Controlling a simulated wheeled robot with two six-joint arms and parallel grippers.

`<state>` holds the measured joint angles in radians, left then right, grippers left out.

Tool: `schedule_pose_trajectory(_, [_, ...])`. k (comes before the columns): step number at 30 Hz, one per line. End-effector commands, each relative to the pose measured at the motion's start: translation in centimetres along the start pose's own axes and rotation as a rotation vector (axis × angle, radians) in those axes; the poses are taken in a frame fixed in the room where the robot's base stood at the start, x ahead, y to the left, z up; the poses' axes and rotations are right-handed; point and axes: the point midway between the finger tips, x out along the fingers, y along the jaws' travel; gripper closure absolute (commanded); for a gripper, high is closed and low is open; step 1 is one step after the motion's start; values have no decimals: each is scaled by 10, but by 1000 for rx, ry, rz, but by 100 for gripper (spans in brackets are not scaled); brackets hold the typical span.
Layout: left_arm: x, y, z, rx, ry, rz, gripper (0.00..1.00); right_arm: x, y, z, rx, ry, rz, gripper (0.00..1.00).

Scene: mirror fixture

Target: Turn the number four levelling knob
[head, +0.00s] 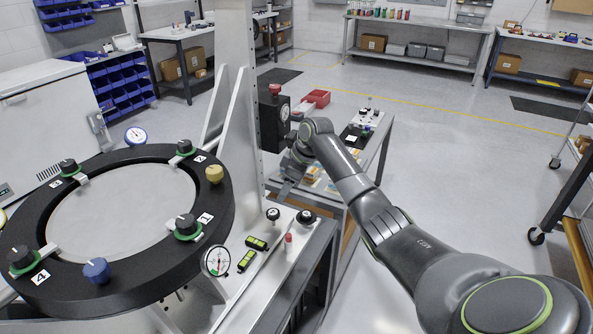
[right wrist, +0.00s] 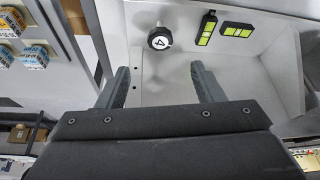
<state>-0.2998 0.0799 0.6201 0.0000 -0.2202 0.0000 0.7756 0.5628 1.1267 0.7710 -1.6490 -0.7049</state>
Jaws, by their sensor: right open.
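On the black ring at the left of the head view, a black knob with a green collar (head: 22,260) stands beside a white label reading 4 (head: 40,277). A small black knob with a white face (head: 273,213) stands on the white panel; it appears to be the one in the right wrist view (right wrist: 160,38), its dark mark looking like a 4. My right gripper (head: 287,190) is open and empty near this small knob. In the right wrist view its fingers (right wrist: 160,75) are spread below the knob, not around it. My left gripper is out of view.
The black ring (head: 130,284) carries other knobs, a yellow one (head: 214,174) and a blue one (head: 96,271). Two yellow-green levels (head: 257,243) and a dial gauge (head: 217,261) are close by. A white upright post (head: 236,70) rises beside my right arm.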

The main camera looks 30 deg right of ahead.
Motion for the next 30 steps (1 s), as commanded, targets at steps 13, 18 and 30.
schedule_pose_trajectory(13, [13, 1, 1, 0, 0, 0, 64, -66, 0, 0, -1, 0, 2, 39])
schedule_pose_trajectory(18, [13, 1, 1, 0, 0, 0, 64, -68, 0, 0, -1, 0, 1, 39])
schedule_pose_trajectory(30, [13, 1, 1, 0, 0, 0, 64, -67, 0, 0, -1, 0, 1, 39])
